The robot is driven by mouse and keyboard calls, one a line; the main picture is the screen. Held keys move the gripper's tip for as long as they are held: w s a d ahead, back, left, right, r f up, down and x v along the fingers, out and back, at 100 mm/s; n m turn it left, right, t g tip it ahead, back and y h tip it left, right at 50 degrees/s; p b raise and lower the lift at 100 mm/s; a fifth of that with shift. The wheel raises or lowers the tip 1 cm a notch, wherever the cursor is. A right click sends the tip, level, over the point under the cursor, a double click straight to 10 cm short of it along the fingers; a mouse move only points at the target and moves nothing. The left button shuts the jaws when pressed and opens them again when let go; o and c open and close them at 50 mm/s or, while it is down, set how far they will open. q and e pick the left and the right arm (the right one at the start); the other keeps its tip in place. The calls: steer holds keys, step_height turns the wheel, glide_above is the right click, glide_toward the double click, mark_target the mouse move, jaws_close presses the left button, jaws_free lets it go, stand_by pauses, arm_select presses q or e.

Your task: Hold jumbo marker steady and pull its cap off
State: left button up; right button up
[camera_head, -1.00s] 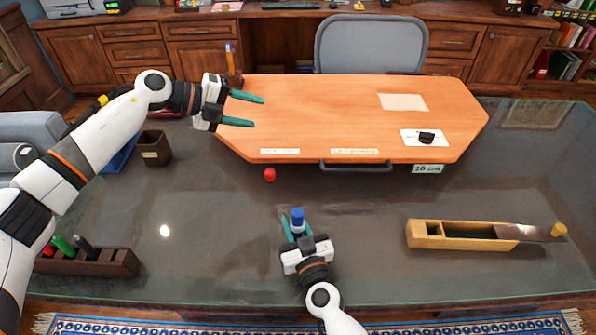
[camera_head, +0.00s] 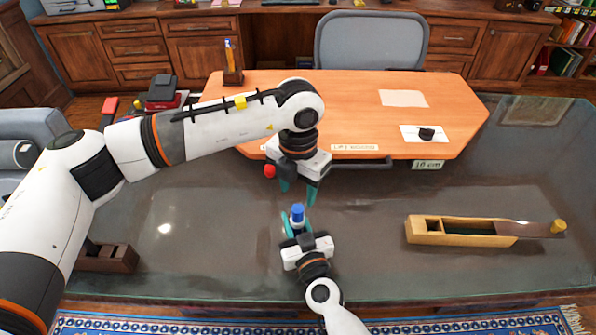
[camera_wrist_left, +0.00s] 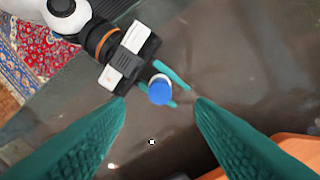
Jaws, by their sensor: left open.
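The jumbo marker stands upright with its blue cap (camera_head: 297,210) on top and a bit of white body (camera_head: 297,225) below. My right gripper (camera_head: 297,230) has its teal fingers around the white body, shut on it; the lower part of the marker is hidden. My left gripper (camera_head: 298,193) is open and points down just above the marker. In the left wrist view the blue cap (camera_wrist_left: 160,92) shows between and beyond the open left fingertips (camera_wrist_left: 160,101), apart from both.
An orange raised board (camera_head: 350,115) with a handle stands behind the grippers, and a red ball (camera_head: 269,171) lies near its front edge. A long wooden box (camera_head: 460,232) lies at the right. A dark holder (camera_head: 108,258) is partly hidden by my left arm.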

mark_target(298, 208)
arm_select(q)
step_height(298, 208, down, 7)
stand_by(0.3)
steer(key=shift+c, duration=0.5)
steer(key=shift+r, duration=0.1)
steer(key=c, duration=1)
